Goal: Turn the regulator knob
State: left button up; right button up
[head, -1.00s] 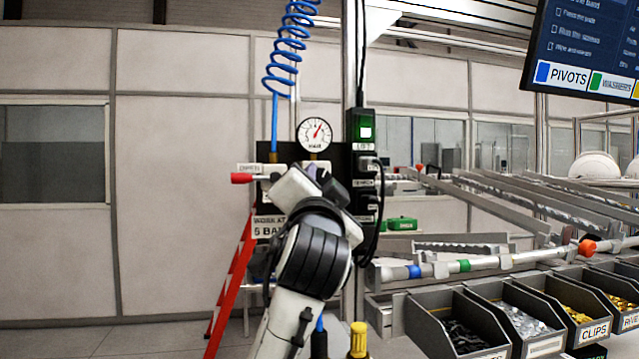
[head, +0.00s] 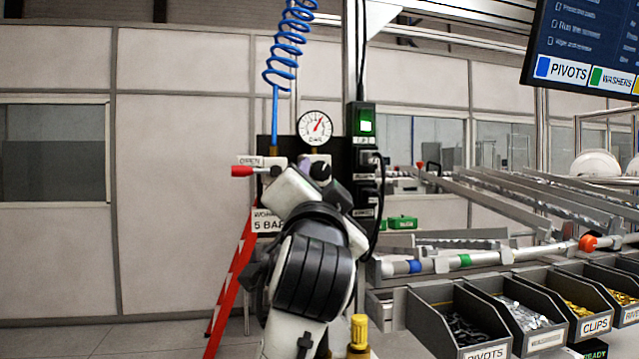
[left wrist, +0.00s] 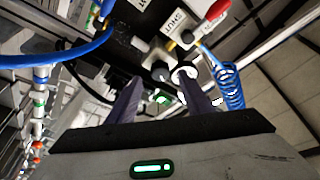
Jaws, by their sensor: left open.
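The regulator knob (head: 320,171) is a small black round knob under the white pressure gauge (head: 315,127) on a dark panel. In the left wrist view the dark knob (left wrist: 160,71) shows just beyond the fingertips, roughly between them. My left gripper (head: 309,184) is in front of the panel, just below the knob, and partly hides it. My right gripper is not in view.
A red-handled valve (head: 245,171) is left of the knob. A black box with a green light (head: 365,126) is on the right. A coiled blue hose (head: 288,45) hangs above. Part bins (head: 480,318) and rails stand at the right.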

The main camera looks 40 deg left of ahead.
pick_arm(q)
jog(key=b+v, duration=0.1)
jog(key=v, duration=0.4)
jog(key=shift+s+d+f, duration=0.15)
jog(key=shift+s+d, duration=0.05)
jog(key=shift+s, duration=0.1)
